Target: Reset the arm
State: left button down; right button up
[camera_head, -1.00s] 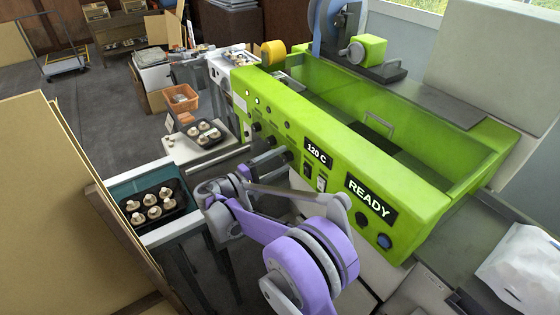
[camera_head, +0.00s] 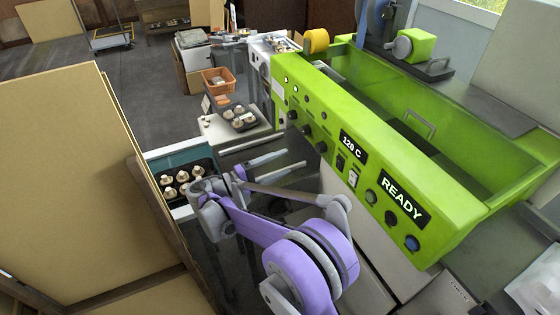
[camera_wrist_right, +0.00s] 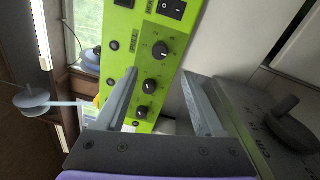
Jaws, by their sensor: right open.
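My right arm, purple and grey, reaches in from the bottom of the head view. My right gripper (camera_head: 293,159) is open and empty, with its two long grey fingers apart. It is beside the control panel of the green machine (camera_head: 410,170), left of it in the head view. In the right wrist view the open fingers (camera_wrist_right: 160,73) have nothing between them, and the green panel with black knobs (camera_wrist_right: 150,87) lies beyond. My left gripper is out of view.
A black tray of mushrooms (camera_head: 193,198) is left of my right arm. Another mushroom tray (camera_head: 255,125) and an orange basket (camera_head: 224,86) are farther back. Large tan boards (camera_head: 70,180) stand at left. A white bag (camera_head: 540,292) lies at lower right.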

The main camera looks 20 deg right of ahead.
jog(key=s+d+r+y+p, duration=0.1)
jog(key=s+d+y+p, duration=0.25)
jog(key=s, duration=0.35)
jog(key=s+d+r+y+p, duration=0.1)
jog(key=s+d+y+p, duration=0.15)
jog(key=s+y, duration=0.3)
jog(key=s+a+m+t+y+p, duration=0.1)
jog(key=s+a+y+p, duration=0.2)
jog(key=s, duration=0.4)
jog(key=s+a+m+t+y+p, duration=0.2)
jog(key=s+a+y, duration=0.4)
jog(key=s, duration=0.2)
jog(key=shift+a+f+m+p, duration=0.3)
jog(key=shift+a+p, duration=0.05)
jog(key=shift+p, duration=0.05)
